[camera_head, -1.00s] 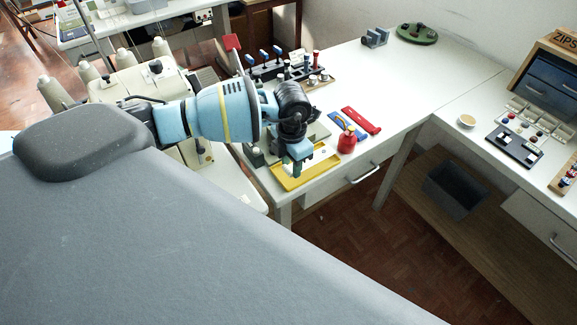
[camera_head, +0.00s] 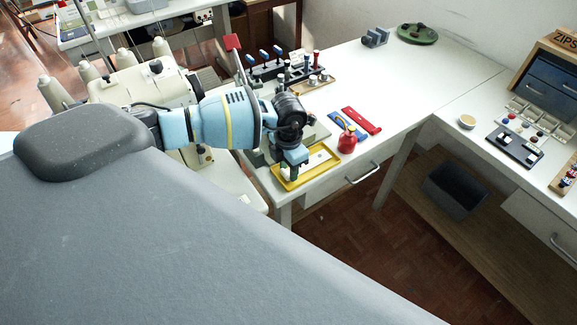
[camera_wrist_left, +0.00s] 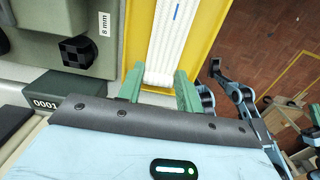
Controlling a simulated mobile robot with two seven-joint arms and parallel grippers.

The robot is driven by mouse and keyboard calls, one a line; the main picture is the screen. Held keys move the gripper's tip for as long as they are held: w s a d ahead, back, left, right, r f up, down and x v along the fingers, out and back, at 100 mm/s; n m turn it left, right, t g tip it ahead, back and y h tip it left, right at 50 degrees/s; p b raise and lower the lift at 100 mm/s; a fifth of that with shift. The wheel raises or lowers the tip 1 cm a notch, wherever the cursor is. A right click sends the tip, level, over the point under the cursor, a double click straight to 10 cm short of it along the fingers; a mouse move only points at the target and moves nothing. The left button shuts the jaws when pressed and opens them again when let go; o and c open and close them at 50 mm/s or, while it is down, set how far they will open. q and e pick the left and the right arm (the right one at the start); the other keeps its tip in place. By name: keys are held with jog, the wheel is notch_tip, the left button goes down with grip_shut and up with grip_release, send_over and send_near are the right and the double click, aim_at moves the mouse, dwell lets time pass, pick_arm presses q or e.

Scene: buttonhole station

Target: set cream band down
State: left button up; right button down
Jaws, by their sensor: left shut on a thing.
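My left gripper (camera_head: 290,170) is low over the yellow tray (camera_head: 322,171) at the front edge of the white table. In the left wrist view the green fingers of the left gripper (camera_wrist_left: 158,86) are closed on the near end of the cream band (camera_wrist_left: 172,42). The band is ribbed, has a short blue mark, and stretches away along the yellow tray (camera_wrist_left: 211,25). In the head view a pale strip, the cream band (camera_head: 319,158), shows inside the tray. Whether its held end touches the tray floor I cannot tell.
A red bottle (camera_head: 347,141) stands right beside the tray, with a blue packet (camera_head: 345,128) and a red strip (camera_head: 361,121) behind it. A sewing machine is at the left. In the wrist view a block marked 0001 (camera_wrist_left: 62,91) is close by.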

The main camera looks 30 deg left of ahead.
pick_arm(q)
jog(key=o, duration=1)
jog(key=shift+f, duration=0.1)
notch_tip(320, 180, up, 12)
jog(key=shift+r+p, duration=0.2)
jog(key=shift+p, duration=0.1)
